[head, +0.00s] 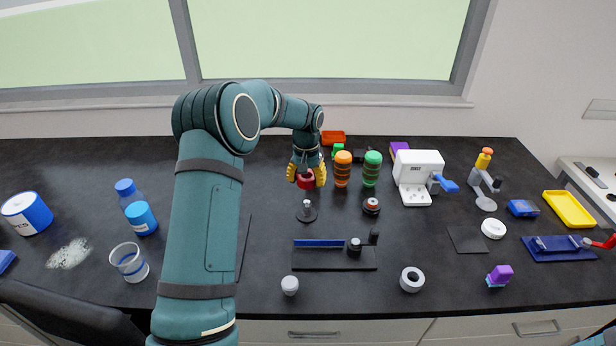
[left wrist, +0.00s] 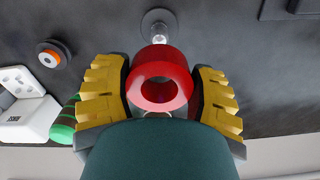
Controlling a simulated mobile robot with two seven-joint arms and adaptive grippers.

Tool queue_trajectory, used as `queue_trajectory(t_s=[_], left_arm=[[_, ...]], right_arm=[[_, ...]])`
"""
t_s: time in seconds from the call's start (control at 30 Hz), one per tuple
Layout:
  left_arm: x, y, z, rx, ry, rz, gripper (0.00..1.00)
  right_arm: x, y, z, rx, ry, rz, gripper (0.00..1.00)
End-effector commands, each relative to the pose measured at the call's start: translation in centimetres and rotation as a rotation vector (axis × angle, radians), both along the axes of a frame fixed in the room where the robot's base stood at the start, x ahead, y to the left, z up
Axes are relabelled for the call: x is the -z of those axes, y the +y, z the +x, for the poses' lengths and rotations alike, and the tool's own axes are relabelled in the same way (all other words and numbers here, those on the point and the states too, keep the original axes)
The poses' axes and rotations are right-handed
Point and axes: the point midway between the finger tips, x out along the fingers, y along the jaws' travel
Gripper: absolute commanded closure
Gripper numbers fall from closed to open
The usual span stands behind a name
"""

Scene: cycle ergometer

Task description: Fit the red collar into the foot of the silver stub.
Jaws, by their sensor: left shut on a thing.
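The red collar (head: 306,182) is a thick ring held between the yellow fingertips of my left gripper (head: 306,176), above the counter. In the left wrist view the collar (left wrist: 160,62) faces the camera with its round hole showing, and my left gripper (left wrist: 160,92) has a yellow finger on each side of it. A silver stub (head: 307,205) stands upright on a round grey base just below the collar in the head view. The stub (left wrist: 159,33) also shows beyond the collar's rim in the left wrist view, apart from it. My right gripper is out of view.
Orange (head: 342,170) and green (head: 370,170) ribbed cylinders stand close right of my left gripper. A black plate with a blue strip (head: 320,243) lies in front.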

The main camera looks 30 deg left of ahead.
Motion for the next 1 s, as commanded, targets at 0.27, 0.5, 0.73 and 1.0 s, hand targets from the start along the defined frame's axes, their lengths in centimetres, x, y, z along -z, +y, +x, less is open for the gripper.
queue_trajectory(t_s=[0.27,0.5,0.73,1.0], left_arm=[[0.4,-0.1,-0.1,0.001,-0.001,-0.001,0.79],[2.1,-0.1,-0.1,0.001,-0.001,-0.001,0.79],[4.2,-0.1,-0.1,0.0,0.0,-0.001,0.79],[5.7,-0.1,-0.1,0.0,0.0,-0.001,0.79]], right_arm=[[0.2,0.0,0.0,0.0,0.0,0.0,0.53],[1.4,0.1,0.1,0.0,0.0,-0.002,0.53],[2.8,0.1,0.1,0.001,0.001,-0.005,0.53],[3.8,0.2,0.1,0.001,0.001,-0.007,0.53]])
